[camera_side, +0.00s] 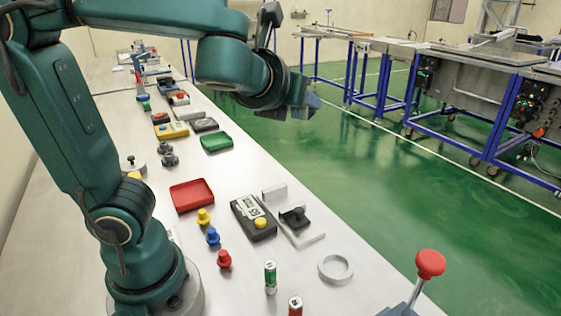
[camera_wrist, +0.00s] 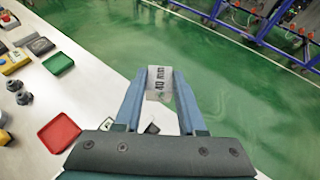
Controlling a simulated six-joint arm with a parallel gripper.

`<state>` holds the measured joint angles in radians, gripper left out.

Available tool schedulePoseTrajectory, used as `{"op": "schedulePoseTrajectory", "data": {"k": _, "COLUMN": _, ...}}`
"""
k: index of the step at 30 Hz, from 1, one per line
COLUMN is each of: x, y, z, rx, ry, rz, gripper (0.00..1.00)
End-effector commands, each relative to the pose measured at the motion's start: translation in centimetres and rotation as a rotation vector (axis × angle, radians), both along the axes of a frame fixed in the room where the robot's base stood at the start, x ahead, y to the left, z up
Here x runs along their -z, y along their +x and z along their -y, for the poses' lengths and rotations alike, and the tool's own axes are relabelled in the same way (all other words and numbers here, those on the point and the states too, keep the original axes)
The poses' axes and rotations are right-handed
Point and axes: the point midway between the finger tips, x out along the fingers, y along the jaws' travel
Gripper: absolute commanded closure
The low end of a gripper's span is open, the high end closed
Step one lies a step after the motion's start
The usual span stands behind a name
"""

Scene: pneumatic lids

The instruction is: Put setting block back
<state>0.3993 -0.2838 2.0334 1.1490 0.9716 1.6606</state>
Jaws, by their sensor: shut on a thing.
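The setting block (camera_wrist: 160,82) is a pale grey block with "40 mm" printed on it in dark letters. In the wrist view it sits between the tips of the two blue fingers of my gripper (camera_wrist: 160,88), which is shut on it. In the side view my gripper (camera_side: 306,106) is held high, apart from the bench and in front of the green floor. The block cannot be told clearly from the fingers there. I cannot tell which spot on the bench is the block's own place.
On the white bench (camera_side: 150,235) are a red tray (camera_side: 192,195), a green tray (camera_side: 216,142), a black box with a yellow knob (camera_side: 253,217), a pale fixture with a black part (camera_side: 295,218), coloured knobs, a white ring (camera_side: 335,268) and a red-knobbed lever (camera_side: 430,264).

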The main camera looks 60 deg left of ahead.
Motion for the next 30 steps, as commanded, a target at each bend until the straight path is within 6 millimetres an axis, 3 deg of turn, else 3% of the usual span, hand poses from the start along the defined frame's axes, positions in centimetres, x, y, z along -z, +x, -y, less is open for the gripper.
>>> {"op": "schedulePoseTrajectory", "data": {"k": 10, "x": 3.7, "y": -0.5, "z": -11.1, "rx": -0.657, "ry": 0.005, "rz": -0.005, "gripper": 1.00}}
{"op": "schedulePoseTrajectory", "data": {"k": 18, "x": 8.3, "y": -4.7, "z": -20.1, "rx": -1.140, "ry": 0.004, "rz": -0.004, "gripper": 1.00}}
{"op": "schedulePoseTrajectory", "data": {"k": 24, "x": 11.9, "y": -8.3, "z": -24.1, "rx": -1.320, "ry": 0.004, "rz": -0.004, "gripper": 1.00}}
{"op": "schedulePoseTrajectory", "data": {"k": 30, "x": 13.5, "y": -9.5, "z": -25.0, "rx": -1.372, "ry": 0.003, "rz": 0.000, "gripper": 1.00}}
